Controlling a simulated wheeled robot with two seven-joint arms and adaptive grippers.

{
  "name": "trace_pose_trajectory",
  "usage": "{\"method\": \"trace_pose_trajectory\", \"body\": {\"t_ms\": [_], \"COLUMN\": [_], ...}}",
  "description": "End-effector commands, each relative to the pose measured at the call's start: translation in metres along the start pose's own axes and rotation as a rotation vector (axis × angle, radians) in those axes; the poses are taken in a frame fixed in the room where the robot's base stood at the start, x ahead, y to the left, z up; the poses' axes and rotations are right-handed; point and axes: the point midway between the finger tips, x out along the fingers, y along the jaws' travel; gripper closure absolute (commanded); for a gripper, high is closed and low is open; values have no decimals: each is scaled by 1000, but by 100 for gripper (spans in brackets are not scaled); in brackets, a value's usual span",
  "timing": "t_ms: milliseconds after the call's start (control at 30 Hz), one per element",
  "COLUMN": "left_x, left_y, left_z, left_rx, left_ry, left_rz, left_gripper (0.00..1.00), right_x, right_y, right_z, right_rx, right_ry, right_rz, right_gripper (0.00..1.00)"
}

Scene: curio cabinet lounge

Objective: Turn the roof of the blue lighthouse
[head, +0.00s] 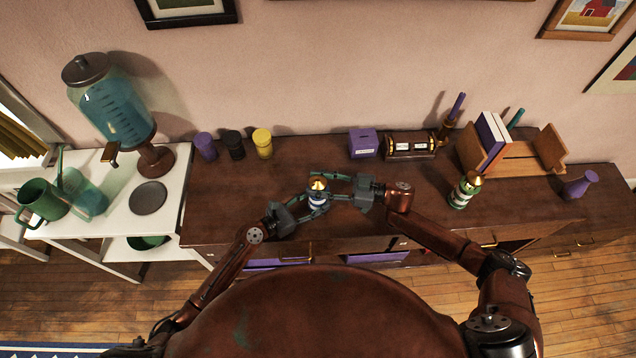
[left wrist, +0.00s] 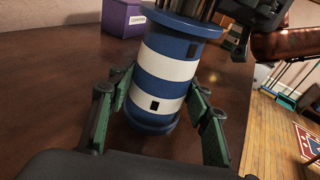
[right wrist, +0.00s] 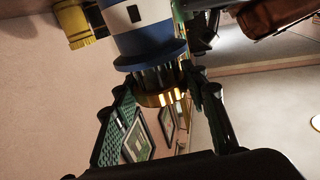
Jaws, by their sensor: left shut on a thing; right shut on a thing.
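The blue lighthouse (head: 317,202) has blue and white bands and a gold roof (head: 319,184); it is at the dresser's front middle. In the left wrist view the striped body (left wrist: 168,70) stands between the green-padded fingers of my left gripper (left wrist: 160,115), which is shut on it low down. In the right wrist view the lighthouse shows upside down, and the gold roof (right wrist: 160,98) sits between the fingers of my right gripper (right wrist: 160,105), shut on it. A dark-barred lantern section shows between body and roof. I cannot tell whether the base touches the top.
A green lighthouse (head: 463,192) with a gold roof stands right on the dresser top (head: 240,215). Behind are a purple box (head: 363,143), a brown calendar-like box (head: 409,145), several canisters (head: 262,143) and a wooden book rack (head: 519,157). A purple vase (head: 580,184) stands at far right.

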Motion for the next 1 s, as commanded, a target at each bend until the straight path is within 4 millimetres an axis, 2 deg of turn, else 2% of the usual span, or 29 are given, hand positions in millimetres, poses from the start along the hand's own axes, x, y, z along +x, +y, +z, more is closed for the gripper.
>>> {"method": "trace_pose_trajectory", "body": {"t_ms": [33,267,1000], "left_x": [-2,-2,-1], "left_y": [0,0,0], "left_z": [-7,-7,-7], "left_rx": [-3,-3,-2], "left_ry": [11,11,11], "left_rz": [1,2,0], "left_gripper": [98,98,98], "right_x": [1,2,4], "right_y": [-3,-5,-4], "right_z": [1,2,-2], "right_rx": [2,5,7], "right_ry": [3,6,13], "right_rz": [6,110,714], "right_gripper": [84,84,84]}}
